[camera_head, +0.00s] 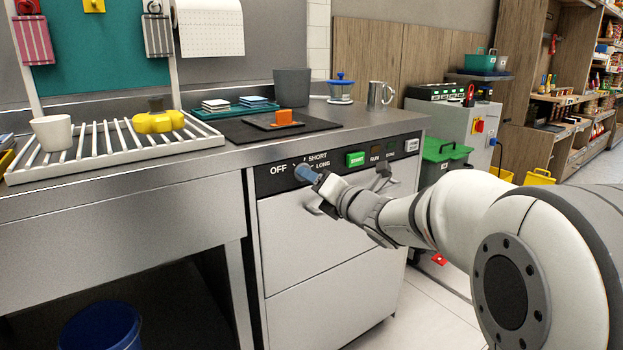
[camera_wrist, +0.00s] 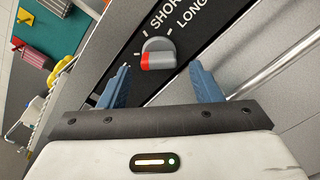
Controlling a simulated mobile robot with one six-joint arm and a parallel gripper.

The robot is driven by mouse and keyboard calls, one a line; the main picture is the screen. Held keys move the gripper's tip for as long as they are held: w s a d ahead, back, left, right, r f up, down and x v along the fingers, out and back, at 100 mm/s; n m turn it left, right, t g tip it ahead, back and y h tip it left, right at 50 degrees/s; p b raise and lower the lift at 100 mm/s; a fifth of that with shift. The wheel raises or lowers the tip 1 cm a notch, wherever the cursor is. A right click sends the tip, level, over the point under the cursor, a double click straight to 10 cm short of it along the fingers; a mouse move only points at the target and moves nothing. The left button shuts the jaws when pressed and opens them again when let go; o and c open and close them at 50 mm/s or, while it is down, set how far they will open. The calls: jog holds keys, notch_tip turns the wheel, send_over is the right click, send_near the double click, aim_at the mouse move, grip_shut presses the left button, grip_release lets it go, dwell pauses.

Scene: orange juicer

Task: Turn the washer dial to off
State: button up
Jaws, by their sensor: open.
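The washer dial (camera_wrist: 158,53) is a small round grey knob with a red band, seen in the wrist view on a black control panel (camera_wrist: 190,45). The red band is at its lower side in that picture, away from the SHORT and LONG labels. My gripper (camera_wrist: 160,72) is open, its two blue fingers spread below and to either side of the dial with nothing between the tips. In the head view my gripper (camera_head: 307,174) is at the panel just right of the OFF label (camera_head: 278,170) and largely hides the dial.
The washer front (camera_head: 330,250) is under a steel counter (camera_head: 250,150). A green START button (camera_head: 355,159) is right of the dial. A bar handle (camera_wrist: 285,62) runs close to my right finger in the wrist view. A dish rack (camera_head: 110,150) stands on the counter.

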jog(key=p+v, duration=0.1)
jog(key=v, duration=0.4)
jog(key=shift+s+d, duration=0.1)
jog(key=shift+s, duration=0.2)
jog(key=s+d+r+m+g+h+p, duration=0.2)
jog(key=s+d+r+m+h+p, duration=0.25)
jog(key=r+m+p, duration=0.45)
jog(key=s+d+r+m+g+h+p, duration=0.2)
jog(key=s+d+r+m+h+p, duration=0.25)
jog(key=m+p, duration=0.75)
jog(key=s+a+r+m+g+p, duration=0.1)
jog(key=s+r+m+g+p, duration=0.2)
jog(key=s+m+p, duration=0.3)
jog(key=s+a+r+m+g+p, duration=0.2)
jog(key=s+r+m+g+p, duration=0.2)
jog(key=s+p, duration=0.7)
jog(key=shift+s+a+r+m+g, duration=0.25)
jog(key=shift+s+m+g, duration=0.15)
jog(key=shift+m+g, duration=0.65)
